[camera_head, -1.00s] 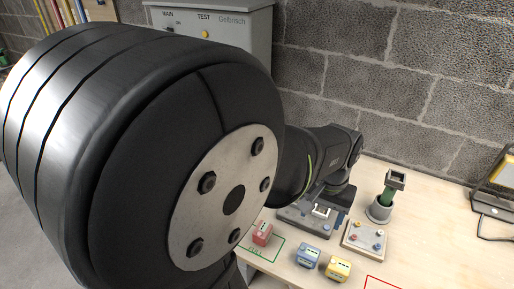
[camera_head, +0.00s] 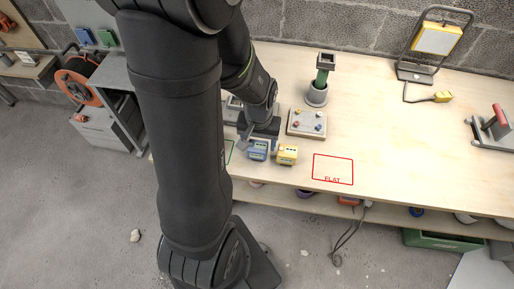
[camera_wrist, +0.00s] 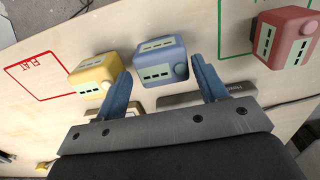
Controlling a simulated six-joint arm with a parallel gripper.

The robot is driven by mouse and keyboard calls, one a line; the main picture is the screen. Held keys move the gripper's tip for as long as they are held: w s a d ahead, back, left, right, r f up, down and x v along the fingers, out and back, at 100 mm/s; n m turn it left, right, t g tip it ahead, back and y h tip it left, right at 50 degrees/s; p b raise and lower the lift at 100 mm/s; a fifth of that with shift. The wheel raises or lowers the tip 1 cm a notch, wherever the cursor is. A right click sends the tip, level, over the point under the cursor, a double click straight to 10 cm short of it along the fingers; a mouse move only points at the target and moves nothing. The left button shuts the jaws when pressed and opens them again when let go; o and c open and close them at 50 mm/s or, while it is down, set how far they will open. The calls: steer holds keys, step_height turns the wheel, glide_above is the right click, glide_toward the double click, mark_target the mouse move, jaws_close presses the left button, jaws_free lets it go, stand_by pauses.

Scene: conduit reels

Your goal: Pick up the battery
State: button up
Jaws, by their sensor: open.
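A blue battery (camera_head: 257,151) stands on the wooden bench near its front edge. A yellow battery (camera_head: 287,154) stands just right of it. In the wrist view the blue battery (camera_wrist: 161,60) is in the middle, the yellow one (camera_wrist: 95,77) on the left and a red battery (camera_wrist: 287,38) on the right. The red battery is hidden behind my arm in the head view. My gripper (camera_wrist: 161,68) is open, with one blue finger on either side of the blue battery's near end. I cannot tell whether the fingers touch it.
A red outline marked FLAT (camera_head: 333,169) and a partly hidden green outline (camera_head: 229,152) are on the bench. A plate with coloured knobs (camera_head: 307,123) and a holder with a green-handled tool (camera_head: 317,95) stand behind the batteries. The bench's right middle is clear.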

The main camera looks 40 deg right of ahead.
mark_target(258, 151)
steer(key=shift+w+a+f, duration=0.1)
steer(key=shift+f, duration=2.6)
steer(key=c, duration=0.9)
